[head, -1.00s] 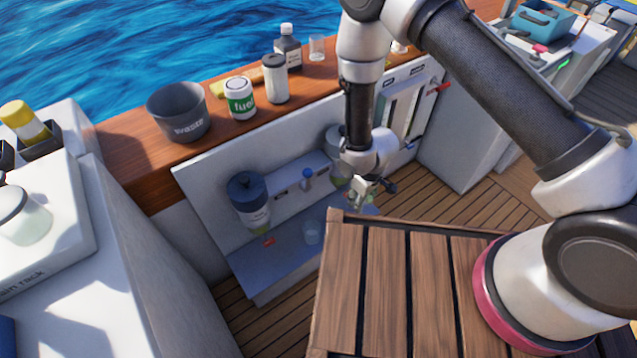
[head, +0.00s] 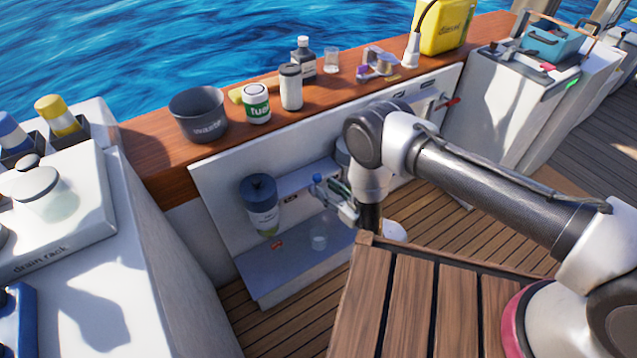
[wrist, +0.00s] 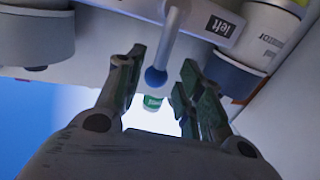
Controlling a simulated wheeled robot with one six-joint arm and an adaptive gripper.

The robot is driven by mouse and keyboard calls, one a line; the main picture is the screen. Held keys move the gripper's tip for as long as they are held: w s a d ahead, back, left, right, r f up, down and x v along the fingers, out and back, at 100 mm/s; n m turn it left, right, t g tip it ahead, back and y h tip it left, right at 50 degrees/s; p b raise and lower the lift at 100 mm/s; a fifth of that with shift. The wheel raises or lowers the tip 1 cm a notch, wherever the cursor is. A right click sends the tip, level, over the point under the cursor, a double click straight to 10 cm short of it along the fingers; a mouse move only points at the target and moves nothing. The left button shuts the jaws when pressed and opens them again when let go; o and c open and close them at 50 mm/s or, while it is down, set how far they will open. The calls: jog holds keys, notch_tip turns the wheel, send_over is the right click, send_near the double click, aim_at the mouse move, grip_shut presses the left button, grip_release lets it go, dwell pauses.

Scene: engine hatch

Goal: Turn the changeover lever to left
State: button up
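The changeover lever (wrist: 168,45) is a grey rod ending in a blue ball knob (wrist: 154,77). In the wrist view it comes down from the top edge, and the knob lies between my fingers in the picture. My gripper (wrist: 162,72) is open, with a visible gap on each side of the knob; I see no contact. A plate reading "left" (wrist: 217,27) shows beside the rod. In the head view my gripper (head: 338,205) is at the hatch panel, close to a small blue part (head: 318,179) that looks like the knob; my arm hides some of this area.
A blue-capped filter canister (head: 262,205) hangs left of the gripper. A clear cup (head: 319,242) stands on the lower shelf. A slatted wooden top (head: 400,300) lies in front.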

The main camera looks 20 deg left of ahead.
aim_at(317, 182)
jog(key=x, duration=0.5)
jog(key=shift+c, duration=0.3)
jog(key=shift+a, duration=0.1)
grip_shut()
